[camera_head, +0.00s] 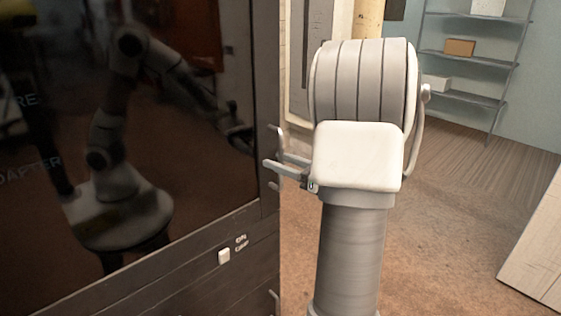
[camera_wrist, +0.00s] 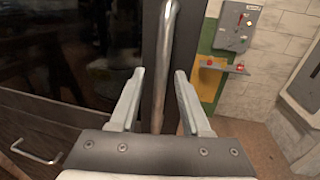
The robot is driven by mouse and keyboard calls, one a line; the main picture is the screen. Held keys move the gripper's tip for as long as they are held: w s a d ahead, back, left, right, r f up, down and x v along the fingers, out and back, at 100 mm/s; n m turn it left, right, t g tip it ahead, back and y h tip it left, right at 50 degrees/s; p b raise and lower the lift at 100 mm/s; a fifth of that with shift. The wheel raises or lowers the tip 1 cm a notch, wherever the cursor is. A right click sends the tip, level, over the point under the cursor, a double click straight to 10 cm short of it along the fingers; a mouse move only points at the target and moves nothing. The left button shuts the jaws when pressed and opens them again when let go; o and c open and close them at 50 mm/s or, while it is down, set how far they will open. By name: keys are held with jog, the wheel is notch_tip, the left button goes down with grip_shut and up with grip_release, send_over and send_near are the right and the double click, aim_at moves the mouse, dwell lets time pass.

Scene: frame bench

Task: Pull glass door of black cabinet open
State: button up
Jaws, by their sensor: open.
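The black cabinet's glass door (camera_head: 120,130) fills the left of the head view and looks closed. It also shows dark in the wrist view (camera_wrist: 70,50). A vertical metal bar handle (camera_wrist: 165,60) stands on the door's right edge frame. My gripper (camera_head: 284,163) is at this edge in the head view. In the wrist view my gripper (camera_wrist: 160,75) is open, with one finger on each side of the handle. The bar runs down between the fingers, with gaps visible on both sides. The head view shows the handle only in part.
A drawer handle (camera_wrist: 37,152) sits low on the cabinet, below the glass. A white switch (camera_head: 224,256) is on the lower panel. A grey wall box (camera_wrist: 237,26) is right of the cabinet. Shelving (camera_head: 475,55) stands far back right; brown floor (camera_head: 440,240) is clear between.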

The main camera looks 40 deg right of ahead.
grip_shut()
dwell(1.4)
